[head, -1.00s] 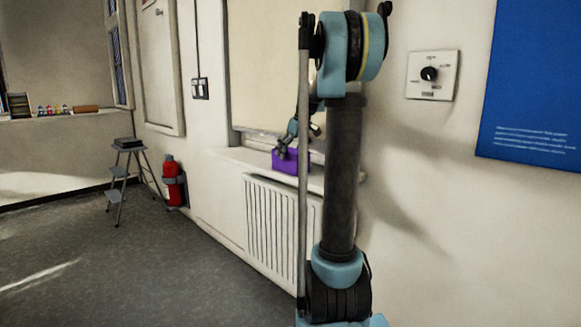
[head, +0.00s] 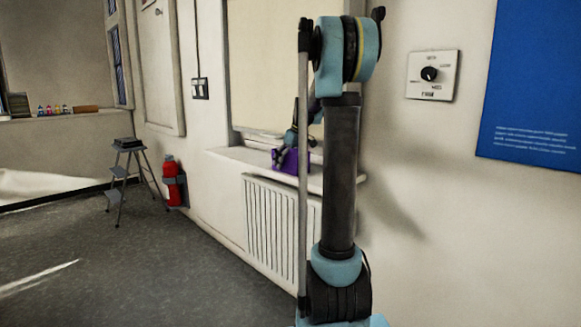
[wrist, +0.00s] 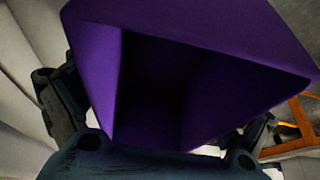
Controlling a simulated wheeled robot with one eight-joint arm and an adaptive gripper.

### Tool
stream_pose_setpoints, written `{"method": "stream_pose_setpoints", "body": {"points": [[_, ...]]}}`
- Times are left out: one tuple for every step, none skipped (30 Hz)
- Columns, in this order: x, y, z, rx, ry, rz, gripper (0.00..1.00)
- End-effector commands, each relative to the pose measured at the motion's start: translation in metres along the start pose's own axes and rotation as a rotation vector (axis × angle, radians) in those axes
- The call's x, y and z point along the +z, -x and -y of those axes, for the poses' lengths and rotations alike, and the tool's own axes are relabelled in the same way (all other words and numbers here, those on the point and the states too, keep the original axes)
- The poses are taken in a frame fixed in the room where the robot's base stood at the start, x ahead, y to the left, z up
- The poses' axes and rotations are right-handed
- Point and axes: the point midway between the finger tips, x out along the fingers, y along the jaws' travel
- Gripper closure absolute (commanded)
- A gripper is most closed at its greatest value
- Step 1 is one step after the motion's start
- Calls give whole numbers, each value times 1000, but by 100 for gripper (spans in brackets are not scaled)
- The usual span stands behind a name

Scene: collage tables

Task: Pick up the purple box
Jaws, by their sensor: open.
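The purple box (head: 290,161) sits on the white window sill above the radiator. In the wrist view the purple box (wrist: 220,40) fills most of the picture, and a dark hollow or deeply shaded area shows in its near side. My gripper (head: 281,155) is at the box in the head view, with a finger in front of it. In the wrist view my gripper (wrist: 155,115) is open, with one finger left of the box and the other at its lower right. Whether the fingers touch the box cannot be told. My arm hides part of the sill.
The white sill (head: 235,156) runs along the wall above a radiator (head: 268,225). A red fire extinguisher (head: 171,181) and a step stool (head: 128,160) stand farther left.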

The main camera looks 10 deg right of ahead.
Motion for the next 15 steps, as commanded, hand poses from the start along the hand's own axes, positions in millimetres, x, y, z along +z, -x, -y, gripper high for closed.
{"method": "stream_pose_setpoints", "body": {"points": [[0,-1,0,0,0,0,6],[0,-1,0,0,0,0,6],[1,-1,0,0,0,0,6],[1,-2,0,0,0,0,6],[1,-2,0,0,0,0,6],[1,-2,0,0,0,0,6],[1,-3,0,0,0,0,6],[1,-3,0,0,0,0,6],[1,-3,0,0,0,0,6],[1,-3,0,0,0,0,6],[1,-3,0,0,0,0,6],[1,-3,0,0,0,0,6],[1,-3,0,0,0,0,6],[1,-3,0,0,0,0,6],[1,-3,0,0,0,0,6]]}}
